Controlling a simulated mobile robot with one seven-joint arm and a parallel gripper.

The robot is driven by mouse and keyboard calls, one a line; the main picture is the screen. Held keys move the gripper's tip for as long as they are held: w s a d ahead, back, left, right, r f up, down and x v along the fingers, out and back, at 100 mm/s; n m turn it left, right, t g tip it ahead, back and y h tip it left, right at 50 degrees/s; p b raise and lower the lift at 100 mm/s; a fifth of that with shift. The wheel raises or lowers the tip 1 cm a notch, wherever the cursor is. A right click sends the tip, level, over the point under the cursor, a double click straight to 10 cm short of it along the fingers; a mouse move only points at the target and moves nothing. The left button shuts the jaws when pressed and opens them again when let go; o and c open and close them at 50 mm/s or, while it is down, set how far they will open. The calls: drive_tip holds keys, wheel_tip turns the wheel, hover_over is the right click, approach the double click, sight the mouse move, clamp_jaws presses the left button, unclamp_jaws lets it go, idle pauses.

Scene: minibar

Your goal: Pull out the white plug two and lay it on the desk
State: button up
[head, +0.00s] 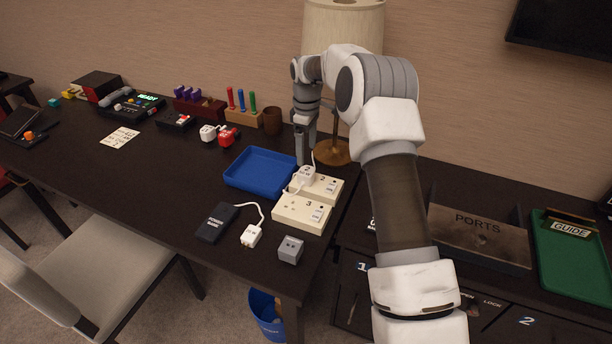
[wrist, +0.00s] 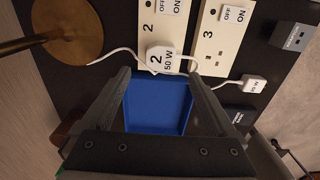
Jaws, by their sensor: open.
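The white plug two (wrist: 165,58), marked "2" and "50 W", sits on the cream socket block 2 (wrist: 172,20), with its white cord running to the side. In the head view the plug (head: 304,174) stands at the near-left part of socket block 2 (head: 325,187). My gripper (wrist: 160,85) is open in the wrist view, its fingers pointing toward the plug with nothing between them. In the head view my gripper (head: 304,160) points down just behind the plug, and its fingertips are partly hidden.
A blue tray (head: 256,189) lies left of the sockets. Socket block 3 (head: 289,213) is in front, with a white plug (head: 251,235), a power bank (head: 217,222) and a grey adapter (head: 290,250) nearby. The lamp base (head: 334,153) is close behind. Clear desk lies further left.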

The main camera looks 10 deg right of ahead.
sight(306, 171)
drive_tip(key=shift+f, duration=0.1)
drive_tip(key=shift+f+b, duration=2.75)
drive_tip(key=shift+f, duration=1.65)
drive_tip(key=shift+p, duration=0.4)
drive_tip(key=shift+c, duration=0.3)
clamp_jaws()
drive_tip(key=shift+r, duration=0.1)
drive_tip(key=shift+r+p, duration=2.25)
drive_tip(key=shift+r, duration=0.7)
